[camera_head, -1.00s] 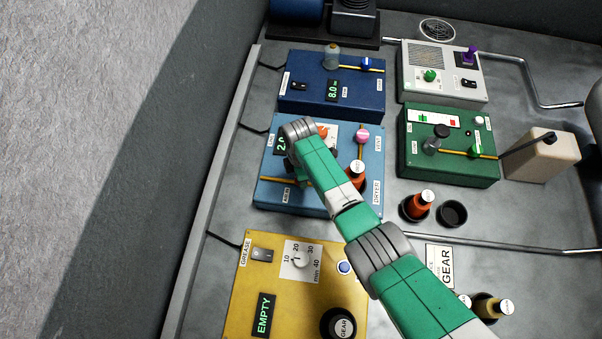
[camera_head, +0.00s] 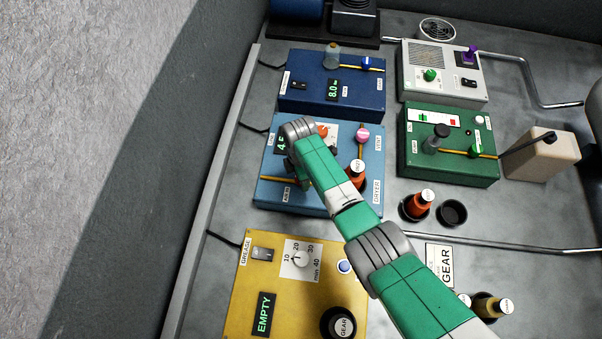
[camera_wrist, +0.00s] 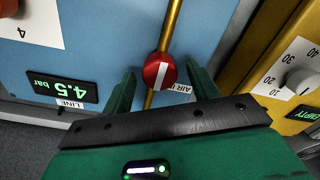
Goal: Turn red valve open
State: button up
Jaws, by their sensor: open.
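The red valve (camera_wrist: 159,71) is a round knob with a white bar, on a yellow pipe (camera_wrist: 172,30) across the blue panel (camera_wrist: 105,35). In the wrist view the white bar lies roughly along the pipe. My gripper (camera_wrist: 161,78) is open, with one finger on each side of the knob; I cannot tell if they touch it. The display (camera_wrist: 62,88) beside it reads 4.5 bar. In the head view my arm hides the red valve and most of the gripper over the blue panel (camera_head: 340,205).
The yellow grease panel (camera_head: 240,300) stands close in front of the blue panel, and the navy panel (camera_head: 310,100) behind it. An orange bottle (camera_head: 356,178) and pink knob (camera_head: 362,137) are right of my arm. The green panel (camera_head: 450,172) is further right.

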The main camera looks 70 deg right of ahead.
notch_tip(320, 180, up, 8)
jog(key=shift+w+f+p, duration=0.1)
jog(key=shift+p, duration=1.05)
